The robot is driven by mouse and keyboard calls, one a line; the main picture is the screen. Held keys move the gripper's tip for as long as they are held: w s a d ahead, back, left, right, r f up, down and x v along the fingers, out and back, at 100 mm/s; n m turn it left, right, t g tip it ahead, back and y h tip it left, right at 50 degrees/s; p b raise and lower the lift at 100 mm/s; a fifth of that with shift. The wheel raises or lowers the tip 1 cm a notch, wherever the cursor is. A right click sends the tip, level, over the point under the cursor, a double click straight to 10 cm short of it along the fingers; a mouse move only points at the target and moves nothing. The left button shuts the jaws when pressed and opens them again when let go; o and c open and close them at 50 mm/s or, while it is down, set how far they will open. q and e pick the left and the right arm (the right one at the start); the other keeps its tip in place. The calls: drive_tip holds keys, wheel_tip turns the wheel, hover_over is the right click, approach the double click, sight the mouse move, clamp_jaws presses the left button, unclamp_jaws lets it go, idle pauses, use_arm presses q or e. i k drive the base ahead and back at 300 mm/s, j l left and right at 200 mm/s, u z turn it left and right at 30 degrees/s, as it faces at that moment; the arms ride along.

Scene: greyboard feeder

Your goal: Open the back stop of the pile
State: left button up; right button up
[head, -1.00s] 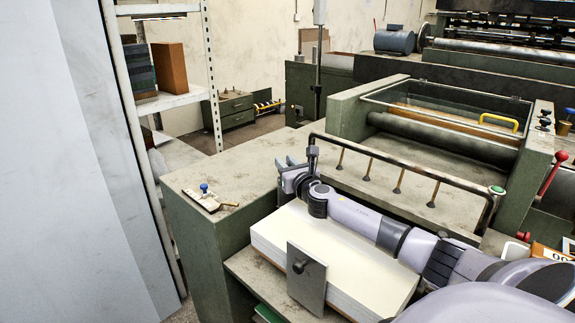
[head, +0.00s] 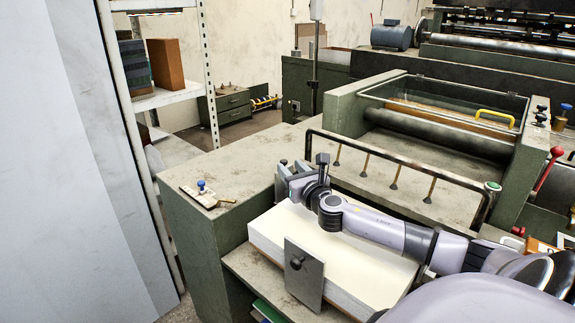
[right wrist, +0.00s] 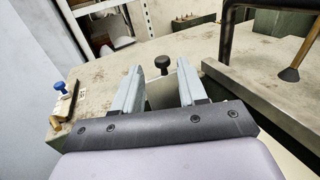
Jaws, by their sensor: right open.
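The pile of pale board (head: 335,250) lies on the feeder table. In the right wrist view, the back stop is a grey plate (right wrist: 163,95) with a black knob (right wrist: 162,62), at the far edge of the pile. My right gripper (right wrist: 158,72) is open, with one finger on each side of the knob in that picture; contact cannot be told. Another grey plate with a dark knob (head: 305,275) stands at the pile's near side. My left gripper is out of view.
A dark rail with suction cups (head: 400,163) runs just behind my right arm. A small blue-knobbed fitting (head: 202,195) sits on the green machine's top (head: 235,165). A shelf rack (head: 165,100) stands at left. The machine top left of my gripper is mostly clear.

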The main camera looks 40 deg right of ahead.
sight(304, 271)
drive_tip(key=k+j, duration=0.25)
drive_tip(key=k, duration=0.2)
drive_tip(key=k+j, duration=0.2)
drive_tip(key=k, duration=0.3)
